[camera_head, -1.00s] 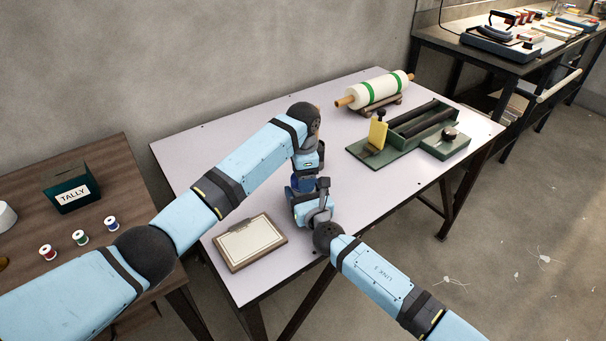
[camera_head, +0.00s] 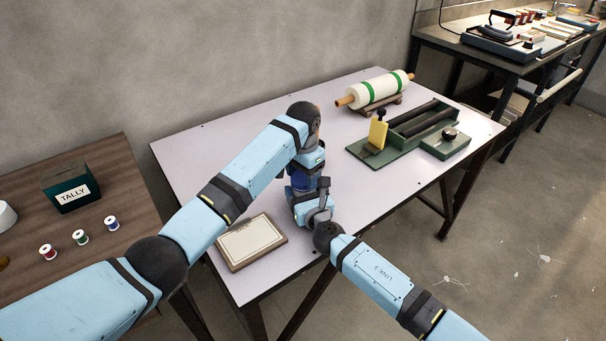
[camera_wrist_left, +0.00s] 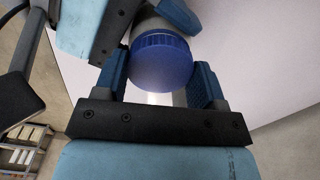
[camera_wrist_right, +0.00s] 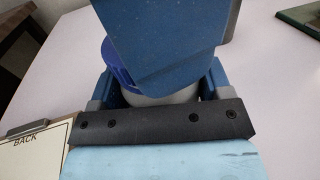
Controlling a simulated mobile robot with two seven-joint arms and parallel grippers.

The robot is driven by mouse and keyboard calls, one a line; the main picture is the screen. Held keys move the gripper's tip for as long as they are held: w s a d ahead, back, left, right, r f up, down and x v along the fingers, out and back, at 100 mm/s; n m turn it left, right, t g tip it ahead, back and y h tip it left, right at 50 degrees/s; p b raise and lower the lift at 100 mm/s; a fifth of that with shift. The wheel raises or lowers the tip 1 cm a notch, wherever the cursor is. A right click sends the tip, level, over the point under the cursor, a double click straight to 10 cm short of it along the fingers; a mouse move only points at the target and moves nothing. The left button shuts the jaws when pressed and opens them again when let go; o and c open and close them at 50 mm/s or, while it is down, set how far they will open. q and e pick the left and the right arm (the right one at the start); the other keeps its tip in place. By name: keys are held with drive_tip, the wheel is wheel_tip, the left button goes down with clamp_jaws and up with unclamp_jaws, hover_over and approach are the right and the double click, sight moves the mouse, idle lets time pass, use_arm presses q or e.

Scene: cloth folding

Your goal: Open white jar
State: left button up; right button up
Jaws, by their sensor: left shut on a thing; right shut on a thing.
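The jar's dark blue ribbed lid (camera_wrist_left: 160,62) sits between the fingers of my left gripper (camera_wrist_left: 158,82), which is shut on it from above. The lid also shows at the left in the right wrist view (camera_wrist_right: 114,66). The pale jar body (camera_wrist_right: 168,97) is between the fingers of my right gripper (camera_wrist_right: 165,88), which is shut on it. A left finger covers much of the jar there. In the head view my arms and grippers hide most of the jar. I cannot tell whether the lid still touches the rim.
A framed board (camera_head: 249,242) lies just left of the grippers on the pale table (camera_head: 225,140). A green tray (camera_head: 412,130) and a white roller (camera_head: 374,91) are farther right and back. Spools (camera_head: 80,238) and a tally box (camera_head: 70,190) are on the brown table.

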sight(303, 177)
use_arm(q)
drive_tip(key=shift+r, duration=0.25)
drive_tip(key=shift+r, duration=0.85)
drive_tip(key=shift+r, duration=2)
use_arm(e)
drive_tip(key=o, duration=1.8)
drive_tip(key=shift+s, duration=0.1)
